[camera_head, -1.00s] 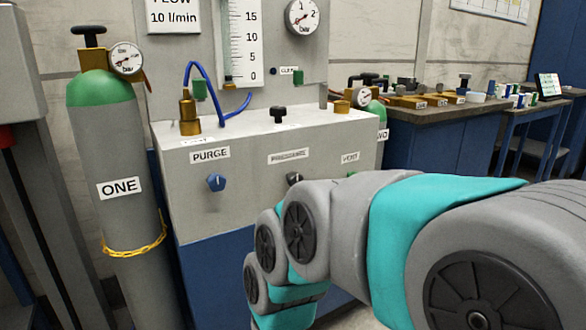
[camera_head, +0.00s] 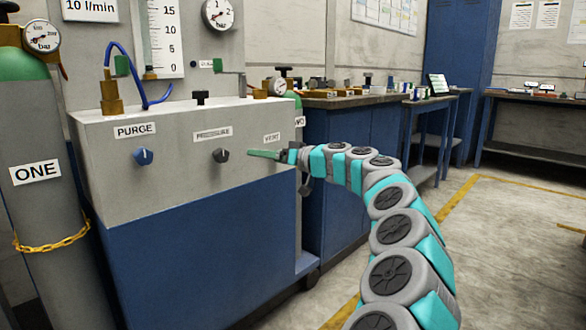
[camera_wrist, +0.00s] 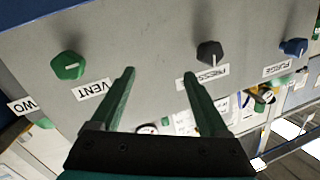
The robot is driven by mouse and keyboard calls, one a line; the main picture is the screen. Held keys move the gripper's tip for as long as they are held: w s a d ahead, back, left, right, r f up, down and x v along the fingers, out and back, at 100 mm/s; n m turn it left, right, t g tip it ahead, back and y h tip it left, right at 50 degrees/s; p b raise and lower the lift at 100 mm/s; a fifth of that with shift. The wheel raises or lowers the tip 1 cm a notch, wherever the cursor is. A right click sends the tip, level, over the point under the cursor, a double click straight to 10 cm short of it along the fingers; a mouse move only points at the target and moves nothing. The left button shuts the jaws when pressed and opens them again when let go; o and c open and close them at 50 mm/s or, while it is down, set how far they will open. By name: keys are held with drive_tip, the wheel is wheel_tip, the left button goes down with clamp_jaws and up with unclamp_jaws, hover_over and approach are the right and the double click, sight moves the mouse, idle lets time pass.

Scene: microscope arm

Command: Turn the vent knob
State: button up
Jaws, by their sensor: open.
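The green vent knob (camera_wrist: 68,65) sits on the grey panel at the left of the wrist view, beside its upside-down VENT label (camera_wrist: 93,90). My gripper (camera_wrist: 159,73) is open and empty. Its two green fingers reach toward the panel between the vent knob and the black pressure knob (camera_wrist: 210,52), with the vent knob outside the left finger. In the head view my gripper (camera_head: 252,153) is just below the VENT label (camera_head: 271,137). The vent knob cannot be made out there, apparently covered by my gripper and arm.
The blue purge knob (camera_head: 143,156) and the black pressure knob, also in the head view (camera_head: 220,155), are left of my gripper. Cylinder ONE (camera_head: 36,180) stands at far left. A workbench (camera_head: 350,101) stands behind the panel. Floor at right is open.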

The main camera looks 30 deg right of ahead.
drive_tip(key=w+d+f+m+t+h, duration=0.1)
drive_tip(key=d+f+m+t+h, duration=0.2)
drive_tip(key=d, duration=0.9)
drive_tip(key=w+a+f+n, duration=0.1)
drive_tip(key=w+a, duration=0.2)
drive_tip(key=w, duration=0.4)
drive_tip(key=shift+w+g, duration=0.2)
drive_tip(key=shift+g, duration=0.2)
drive_tip(key=shift+a, duration=0.15)
clamp_jaws()
